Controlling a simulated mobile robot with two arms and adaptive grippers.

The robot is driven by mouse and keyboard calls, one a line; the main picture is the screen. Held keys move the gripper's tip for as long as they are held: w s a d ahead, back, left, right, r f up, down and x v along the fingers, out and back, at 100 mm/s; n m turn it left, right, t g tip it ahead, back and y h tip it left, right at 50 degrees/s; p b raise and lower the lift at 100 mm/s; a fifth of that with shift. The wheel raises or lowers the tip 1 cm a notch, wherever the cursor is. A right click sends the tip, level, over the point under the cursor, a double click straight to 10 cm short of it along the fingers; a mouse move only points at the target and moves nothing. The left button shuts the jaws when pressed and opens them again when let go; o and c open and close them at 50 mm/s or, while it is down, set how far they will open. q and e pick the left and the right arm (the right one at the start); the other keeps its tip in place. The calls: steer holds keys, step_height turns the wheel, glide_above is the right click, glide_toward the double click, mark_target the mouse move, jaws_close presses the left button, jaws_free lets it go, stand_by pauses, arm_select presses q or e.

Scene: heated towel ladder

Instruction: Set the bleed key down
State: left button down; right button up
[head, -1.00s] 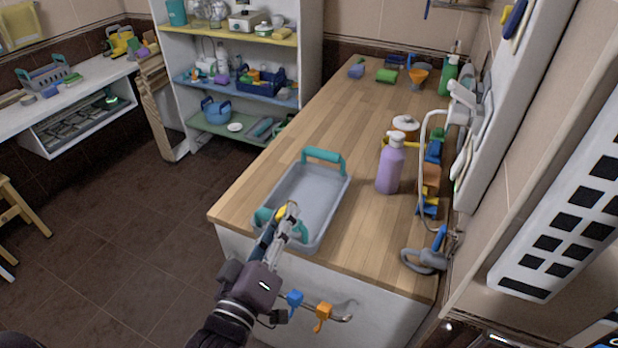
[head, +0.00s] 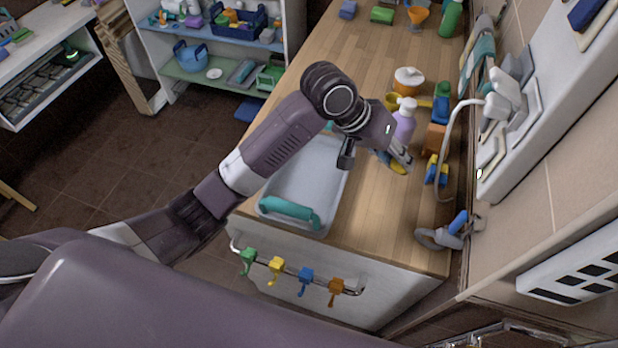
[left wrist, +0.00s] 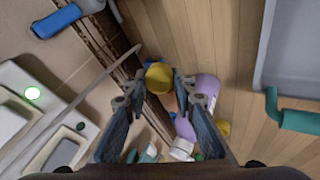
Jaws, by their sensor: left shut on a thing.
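My left gripper (head: 404,161) reaches over the wooden counter, right of the grey tray and just in front of the purple pump bottle. It is shut on a small yellow piece, which I take to be the bleed key (head: 398,168). In the left wrist view the yellow end of the bleed key (left wrist: 158,76) shows between the fingertips (left wrist: 159,88); the rest of it is hidden. I cannot tell whether it touches the counter. My right gripper is not in view.
The grey tray (head: 312,165) with teal handles stands left of the gripper. The purple bottle (head: 404,124) is close behind it. Several coloured items line the wall. A grey-and-blue tool (head: 442,236) lies at the right front. Bare counter (head: 385,215) shows in front.

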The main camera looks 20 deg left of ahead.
arm_select(q)
steer(key=a+r+m+g+y+p, duration=0.2)
steer(key=a+r+m+g+y, duration=0.15)
steer(key=a, duration=0.35)
step_height(320, 180, up, 7)
steer(key=m+y+p, duration=0.1)
steer(key=m+y, duration=0.2)
glide_above(310, 183)
step_height(310, 183, down, 19)
steer(key=p, duration=0.2)
steer(key=shift+w+a+f+p, duration=0.1)
steer(key=shift+f+p, duration=0.05)
steer(key=shift+p, duration=0.15)
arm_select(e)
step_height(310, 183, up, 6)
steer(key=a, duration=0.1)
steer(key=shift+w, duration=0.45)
arm_select(q)
steer(key=c, duration=1.6)
jaws_free()
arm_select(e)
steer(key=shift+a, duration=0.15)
